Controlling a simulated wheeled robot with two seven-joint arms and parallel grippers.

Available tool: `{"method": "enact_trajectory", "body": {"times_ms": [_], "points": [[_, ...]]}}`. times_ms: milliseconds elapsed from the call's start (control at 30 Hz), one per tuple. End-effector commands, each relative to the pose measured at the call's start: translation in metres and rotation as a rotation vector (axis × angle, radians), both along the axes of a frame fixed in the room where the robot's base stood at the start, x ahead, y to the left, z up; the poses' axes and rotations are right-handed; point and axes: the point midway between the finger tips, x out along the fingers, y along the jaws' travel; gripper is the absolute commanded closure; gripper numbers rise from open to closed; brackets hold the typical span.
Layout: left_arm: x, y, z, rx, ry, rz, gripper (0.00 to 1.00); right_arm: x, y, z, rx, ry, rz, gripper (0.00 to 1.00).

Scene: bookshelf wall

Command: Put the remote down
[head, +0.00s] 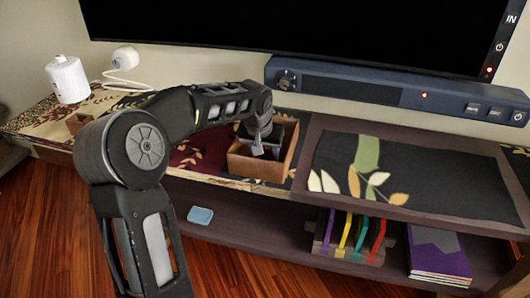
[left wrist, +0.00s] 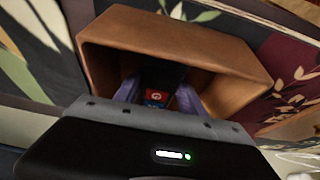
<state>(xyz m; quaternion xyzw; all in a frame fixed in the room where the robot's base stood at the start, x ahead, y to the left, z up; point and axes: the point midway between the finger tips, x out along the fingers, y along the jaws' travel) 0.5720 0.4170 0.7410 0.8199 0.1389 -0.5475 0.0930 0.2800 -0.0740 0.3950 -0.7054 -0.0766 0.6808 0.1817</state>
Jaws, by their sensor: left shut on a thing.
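A brown open box (head: 257,168) stands on the shelf top at the middle of the head view. My left gripper (head: 264,147) reaches down into the box opening. In the left wrist view the box (left wrist: 190,42) surrounds the two purplish fingers of my left gripper (left wrist: 158,97). The gripper is shut on the remote (left wrist: 157,95), a small dark thing with a red patch, between the fingers. Most of the remote is hidden, and I cannot tell whether it touches the box floor. My right gripper is in neither view.
A dark soundbar (head: 390,92) and a large screen (head: 300,30) stand behind the box. A raised board with a leaf-patterned mat (head: 400,180) lies to the right. A white bottle (head: 68,80) stands at the left.

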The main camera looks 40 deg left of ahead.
Motion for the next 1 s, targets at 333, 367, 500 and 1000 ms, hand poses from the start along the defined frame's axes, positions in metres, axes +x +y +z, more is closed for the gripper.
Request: {"method": "enact_trajectory", "body": {"times_ms": [333,367,500,1000], "points": [[0.000,0.000,-0.002,0.000,0.001,0.000,0.31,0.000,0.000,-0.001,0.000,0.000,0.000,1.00],[0.000,0.000,-0.002,0.000,0.001,0.000,0.31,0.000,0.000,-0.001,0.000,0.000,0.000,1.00],[0.000,0.000,-0.001,0.000,0.001,0.000,0.31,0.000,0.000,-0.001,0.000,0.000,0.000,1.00],[-0.019,-0.006,0.055,0.003,-0.003,0.001,0.31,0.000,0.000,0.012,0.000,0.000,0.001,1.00]]}}
